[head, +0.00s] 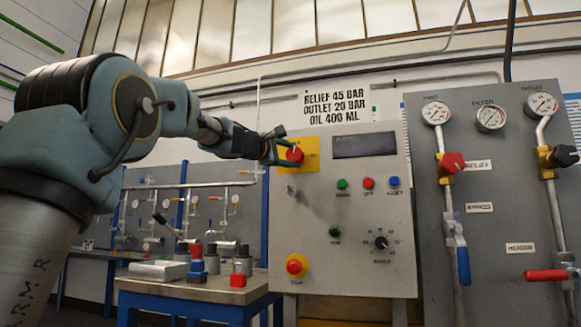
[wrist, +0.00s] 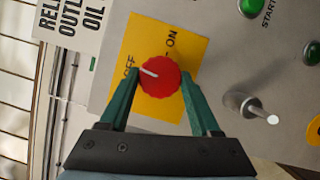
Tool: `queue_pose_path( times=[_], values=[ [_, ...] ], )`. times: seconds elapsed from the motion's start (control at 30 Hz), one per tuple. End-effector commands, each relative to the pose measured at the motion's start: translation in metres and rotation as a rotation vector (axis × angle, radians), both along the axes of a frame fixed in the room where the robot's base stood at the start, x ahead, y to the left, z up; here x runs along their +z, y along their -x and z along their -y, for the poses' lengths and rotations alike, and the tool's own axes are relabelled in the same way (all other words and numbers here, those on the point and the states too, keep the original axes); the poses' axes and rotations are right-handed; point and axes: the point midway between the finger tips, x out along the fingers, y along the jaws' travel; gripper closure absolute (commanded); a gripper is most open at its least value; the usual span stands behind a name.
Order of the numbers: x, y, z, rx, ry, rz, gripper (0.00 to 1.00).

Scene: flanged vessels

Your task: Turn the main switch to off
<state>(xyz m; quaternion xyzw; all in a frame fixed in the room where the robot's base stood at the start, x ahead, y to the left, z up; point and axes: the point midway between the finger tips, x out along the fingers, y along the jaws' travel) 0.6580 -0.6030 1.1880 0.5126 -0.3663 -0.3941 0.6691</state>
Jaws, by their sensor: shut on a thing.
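The main switch is a red round knob (head: 295,155) with a white pointer mark on a yellow plate (head: 311,143), at the upper left of the grey control panel. My gripper (head: 284,150) comes in from the left and is shut on the knob. In the wrist view the red knob (wrist: 160,77) sits between the two green fingers of my gripper (wrist: 160,80), one at each side. The pointer mark there points left, toward the OFF lettering, and away from ON at the upper right. The left finger partly covers the OFF lettering.
The panel holds a dark display (head: 364,144), several coloured buttons, a black selector (head: 381,242) and a red stop button (head: 297,265) on yellow. A grey rod-like lever (wrist: 252,109) sticks out near my right finger. Gauges and valves stand at right, a workbench (head: 187,287) at lower left.

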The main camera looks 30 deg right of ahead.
Motion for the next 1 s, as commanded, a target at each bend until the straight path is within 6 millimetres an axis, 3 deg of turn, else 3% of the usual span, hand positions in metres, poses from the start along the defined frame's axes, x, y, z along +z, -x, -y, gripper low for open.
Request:
queue_pose_path(
  times=[0.83, 0.87, 1.0],
  values=[
    [-0.0024, -0.0010, 0.0002, 0.002, 0.101, -0.098, 0.92],
    [-0.0024, -0.0010, 0.0002, 0.002, 0.101, -0.098, 0.35],
    [-0.0020, -0.0007, 0.0002, 0.001, 0.101, -0.097, 0.19]
  ],
)
